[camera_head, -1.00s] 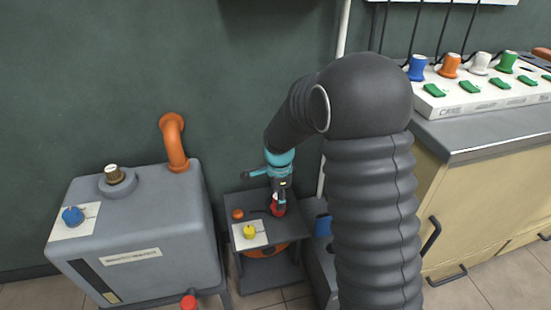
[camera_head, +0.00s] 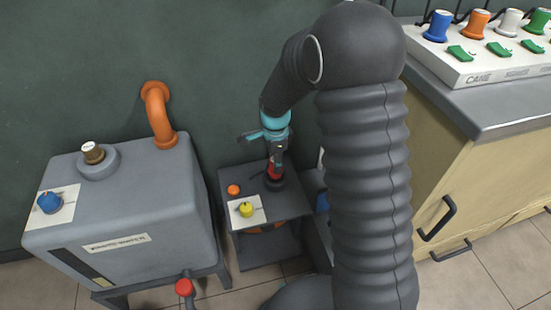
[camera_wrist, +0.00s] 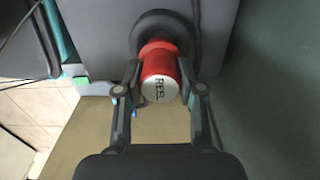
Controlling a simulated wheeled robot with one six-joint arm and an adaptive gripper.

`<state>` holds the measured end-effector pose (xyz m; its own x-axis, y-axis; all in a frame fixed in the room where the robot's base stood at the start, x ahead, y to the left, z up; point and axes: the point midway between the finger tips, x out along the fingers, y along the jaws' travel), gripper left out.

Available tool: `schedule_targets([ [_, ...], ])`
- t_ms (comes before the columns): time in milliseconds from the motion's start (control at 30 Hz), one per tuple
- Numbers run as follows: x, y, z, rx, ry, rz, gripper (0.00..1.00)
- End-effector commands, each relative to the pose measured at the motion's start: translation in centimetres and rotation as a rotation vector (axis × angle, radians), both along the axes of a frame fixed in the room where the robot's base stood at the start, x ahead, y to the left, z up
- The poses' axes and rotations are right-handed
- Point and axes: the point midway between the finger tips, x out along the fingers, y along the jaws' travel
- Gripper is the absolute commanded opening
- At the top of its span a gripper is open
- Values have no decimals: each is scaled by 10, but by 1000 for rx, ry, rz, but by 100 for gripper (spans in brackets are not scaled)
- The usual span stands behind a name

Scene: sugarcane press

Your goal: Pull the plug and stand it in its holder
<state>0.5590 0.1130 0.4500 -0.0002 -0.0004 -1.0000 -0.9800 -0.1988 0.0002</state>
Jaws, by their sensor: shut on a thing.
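The red plug (camera_head: 275,169) stands upright at a dark round base (camera_head: 275,184) on the small grey stand. In the wrist view the red plug (camera_wrist: 158,62) shows its pale, lettered end toward me, and the dark round base (camera_wrist: 164,25) lies beyond it. My gripper (camera_head: 277,160) is above the stand, pointing down. In the wrist view the fingers of my gripper (camera_wrist: 160,70) are shut on the plug, one on each side. How deep the plug sits in the base is hidden.
The stand (camera_head: 300,207) also carries an orange knob (camera_head: 234,190) and a yellow knob (camera_head: 246,209) on a pale plate. A grey tank (camera_head: 130,205) with an orange pipe (camera_head: 157,112) is at left. At right, a white panel (camera_head: 480,68) with coloured plugs lies on a cabinet.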

Motion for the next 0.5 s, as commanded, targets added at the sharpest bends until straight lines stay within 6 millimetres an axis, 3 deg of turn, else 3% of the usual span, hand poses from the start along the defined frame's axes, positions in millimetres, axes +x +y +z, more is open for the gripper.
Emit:
schedule_targets([
  [167, 0, 0, -14, 0, -1, 0, 1],
  [500, 0, 0, -16, 0, -1, 0, 1],
])
